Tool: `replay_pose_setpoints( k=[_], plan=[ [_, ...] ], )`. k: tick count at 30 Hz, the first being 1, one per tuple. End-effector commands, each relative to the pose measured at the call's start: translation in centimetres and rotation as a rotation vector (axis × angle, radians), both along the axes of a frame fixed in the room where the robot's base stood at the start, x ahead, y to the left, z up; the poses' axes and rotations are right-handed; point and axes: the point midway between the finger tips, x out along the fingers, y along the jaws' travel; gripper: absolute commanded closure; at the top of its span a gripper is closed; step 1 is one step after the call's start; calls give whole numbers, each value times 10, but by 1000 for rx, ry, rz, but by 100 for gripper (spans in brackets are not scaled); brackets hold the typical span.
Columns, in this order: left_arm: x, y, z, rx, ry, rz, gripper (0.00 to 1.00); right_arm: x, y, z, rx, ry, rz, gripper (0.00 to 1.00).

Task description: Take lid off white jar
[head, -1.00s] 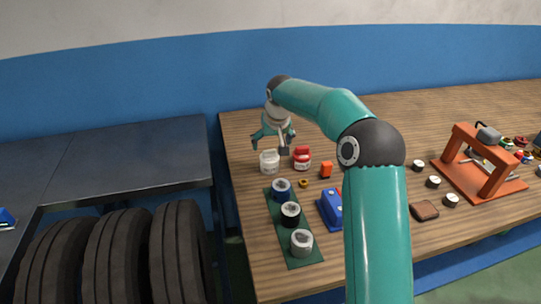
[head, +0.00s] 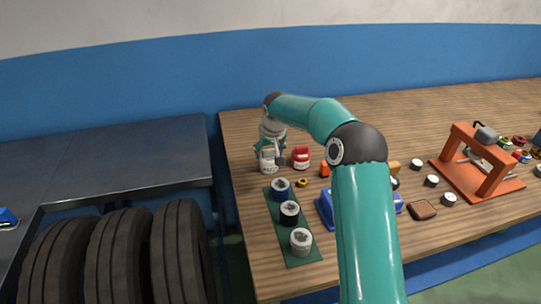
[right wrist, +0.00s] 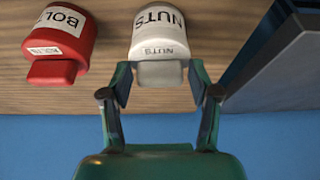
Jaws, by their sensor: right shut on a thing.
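The white jar (head: 267,168) stands upright near the left edge of the wooden table, beside the red jar (head: 301,157). In the right wrist view the white jar (right wrist: 158,32) is marked NUTS, and a pale block-shaped lid part (right wrist: 161,74) sits between my fingers. My right gripper (head: 269,158) is down at the jar's top. In the right wrist view my right gripper (right wrist: 160,86) has one finger on each side of the lid part and is shut on it. The lid appears still on the jar. My left gripper is not in view.
The red jar marked BOLTS (right wrist: 60,35) is close beside the white one. A green mat (head: 273,222) with several round containers lies in front. A blue box (head: 325,208) and an orange press-like frame (head: 478,165) stand to the right. Tyres (head: 115,250) are at lower left.

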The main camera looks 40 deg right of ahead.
Motion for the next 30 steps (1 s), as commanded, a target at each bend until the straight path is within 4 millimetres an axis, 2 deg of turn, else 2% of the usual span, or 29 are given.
replay_pose_setpoints(
  k=[10, 17, 23, 30],
  plan=[
    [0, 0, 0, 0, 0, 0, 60, 0, -1, 2, -1, -1, -1, 62],
    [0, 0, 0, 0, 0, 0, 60, 0, -1, 19, -2, -3, -2, 62],
    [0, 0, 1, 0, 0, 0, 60, 0, -1, 53, -2, -6, -2, 62],
    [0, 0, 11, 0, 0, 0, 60, 0, -1, 114, -1, -5, -3, 63]
  ],
)
